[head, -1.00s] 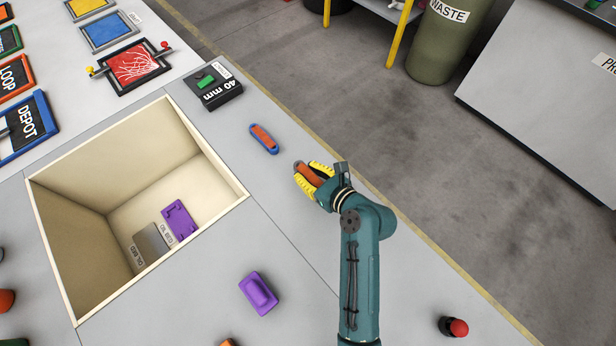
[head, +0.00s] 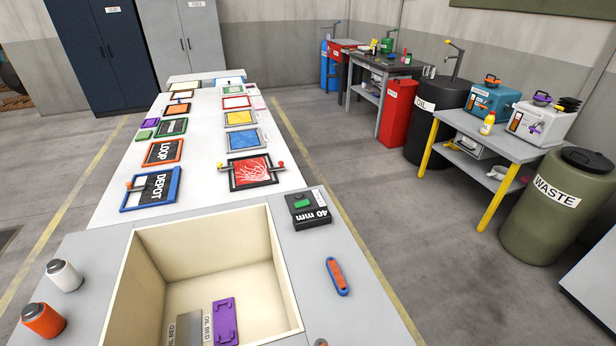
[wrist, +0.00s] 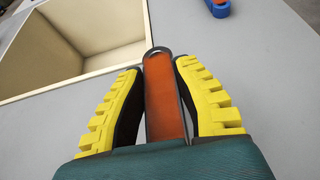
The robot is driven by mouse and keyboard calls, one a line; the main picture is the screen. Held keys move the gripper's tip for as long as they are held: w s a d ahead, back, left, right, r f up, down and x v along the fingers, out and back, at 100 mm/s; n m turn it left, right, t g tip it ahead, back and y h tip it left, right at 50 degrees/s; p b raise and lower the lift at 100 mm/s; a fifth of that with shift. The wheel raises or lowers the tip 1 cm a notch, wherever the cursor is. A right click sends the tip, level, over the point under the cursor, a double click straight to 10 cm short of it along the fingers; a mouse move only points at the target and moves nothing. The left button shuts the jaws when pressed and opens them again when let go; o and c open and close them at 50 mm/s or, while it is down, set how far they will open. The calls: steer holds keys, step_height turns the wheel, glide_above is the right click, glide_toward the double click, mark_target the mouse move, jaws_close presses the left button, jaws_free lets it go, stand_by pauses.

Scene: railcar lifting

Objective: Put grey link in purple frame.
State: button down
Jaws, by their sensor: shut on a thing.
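In the wrist view my gripper (wrist: 157,72) is shut on the grey link (wrist: 166,100), which has an orange face and a grey rim. The link lies lengthwise between the yellow ribbed fingers, its rounded far end sticking out past them. Several framed panels stand in two rows on the white table. A small purple piece (head: 151,123) shows in the left row; I cannot tell whether it is the purple frame.
A blue-rimmed orange link (head: 337,277) lies right of the open bin (head: 290,290); it also shows in the wrist view (wrist: 219,7). A purple part (head: 225,321) lies in the bin. A black 40 mm block (head: 307,209) stands at the bin's far right corner.

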steer(key=s+a, duration=0.4)
steer(key=shift+a, duration=0.15)
steer(key=s+r+n+y+p, duration=0.1)
steer(key=s+r+p, duration=0.1)
steer(key=r+p, duration=1.2)
steer(key=s+r+n+g+y+p, duration=0.1)
steer(key=s+r+p, duration=0.1)
steer(key=r+p, duration=1.3)
steer(key=p, duration=0.5)
steer(key=shift+d+r+n+y, duration=0.2)
steer(key=shift+r+n+y, duration=0.05)
steer(key=shift+n+y, duration=0.05)
